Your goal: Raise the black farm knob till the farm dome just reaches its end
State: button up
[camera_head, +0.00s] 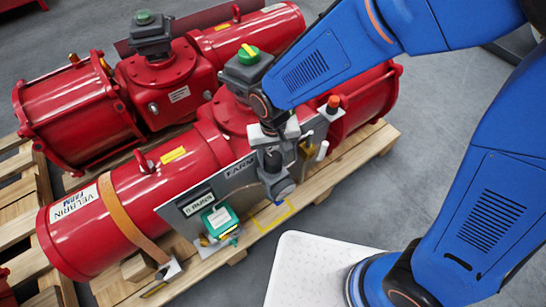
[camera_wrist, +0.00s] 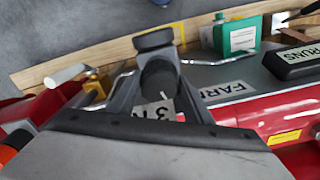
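The black farm knob (camera_wrist: 158,80) shows in the wrist view between the two grey fingers of my gripper (camera_wrist: 156,92), which close in on its sides. In the head view my gripper (camera_head: 272,140) is at the grey panel lettered FARM (camera_head: 240,168), and its fingers and wrist partly hide the knob. A rounded grey-black piece (camera_head: 283,188) shows just below the gripper there. The farm dome (camera_head: 249,54), green with a yellow bar, sits on a dark housing on top of the near red actuator, just left of my blue wrist. The dome is outside the wrist view.
The red actuator labelled VELBRIN FARM (camera_head: 75,206) lies on a wooden pallet (camera_head: 345,158). A second red actuator (camera_head: 70,105) stands behind it. A green tag or box (camera_head: 219,219) is beside the panel's left part. A white-handled lever (camera_head: 322,150) is close on the right.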

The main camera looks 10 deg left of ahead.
aim_at(273, 157)
jog(key=shift+m, duration=0.9)
jog(key=o, duration=1.1)
jog(key=shift+c, duration=0.2)
jog(key=shift+r, duration=0.1)
notch_tip(273, 157, up, 17)
jog(key=shift+r, duration=0.1)
